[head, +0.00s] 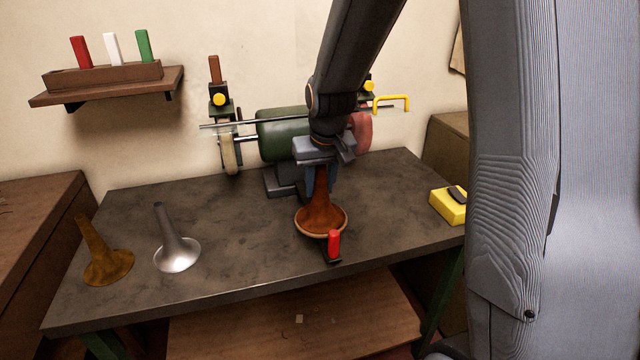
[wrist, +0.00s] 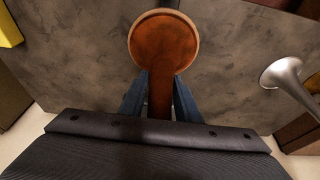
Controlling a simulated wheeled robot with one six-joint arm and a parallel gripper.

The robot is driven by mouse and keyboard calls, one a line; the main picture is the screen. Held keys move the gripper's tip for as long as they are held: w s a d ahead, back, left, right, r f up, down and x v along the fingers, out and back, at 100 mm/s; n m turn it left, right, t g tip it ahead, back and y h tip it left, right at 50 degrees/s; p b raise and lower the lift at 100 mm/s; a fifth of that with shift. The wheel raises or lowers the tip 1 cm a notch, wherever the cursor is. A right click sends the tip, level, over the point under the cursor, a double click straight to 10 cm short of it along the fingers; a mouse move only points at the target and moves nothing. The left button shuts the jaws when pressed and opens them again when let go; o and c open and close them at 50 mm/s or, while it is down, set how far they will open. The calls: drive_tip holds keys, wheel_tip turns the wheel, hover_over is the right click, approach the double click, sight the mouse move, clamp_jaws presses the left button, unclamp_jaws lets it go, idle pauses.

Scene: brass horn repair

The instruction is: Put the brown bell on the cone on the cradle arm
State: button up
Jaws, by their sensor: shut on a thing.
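My gripper (head: 319,178) is shut on the narrow neck of the brown bell (head: 320,215), which points flared end down over the front part of the bench. I cannot tell whether its rim touches the bench top. In the wrist view the brown bell (wrist: 164,42) sits between my two blue-grey fingers (wrist: 160,92), with its round flare beyond them. I cannot make out the cone or the cradle arm for certain; my arm and the bell hide part of the bench middle.
A brass-coloured bell (head: 107,262) and a silver bell (head: 177,248) stand on the bench's left. A green polishing machine (head: 280,135) with a long rod is behind my gripper. A red handle (head: 334,243) stands at the front edge, a yellow box (head: 447,207) at right.

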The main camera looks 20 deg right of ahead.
sight(322, 167)
drive_tip(key=o, duration=1.2)
drive_tip(key=shift+c, duration=0.2)
drive_tip(key=shift+r, duration=0.1)
drive_tip(key=b+v, duration=0.3)
drive_tip(key=v, duration=0.8)
drive_tip(key=shift+s+r, duration=0.1)
drive_tip(key=shift+s, duration=0.15)
drive_tip(key=shift+g, duration=0.5)
drive_tip(key=s+f, duration=0.2)
drive_tip(key=f, duration=0.1)
drive_tip(key=s+f, duration=0.5)
drive_tip(key=f, duration=0.1)
drive_tip(key=shift+s+f, duration=0.2)
drive_tip(key=shift+f, duration=0.15)
drive_tip(key=s+f+g+b, duration=0.1)
drive_tip(key=s+f, duration=0.6)
drive_tip(key=f, duration=0.1)
drive_tip(key=shift+s+b, duration=0.2)
drive_tip(key=shift+b, duration=0.1)
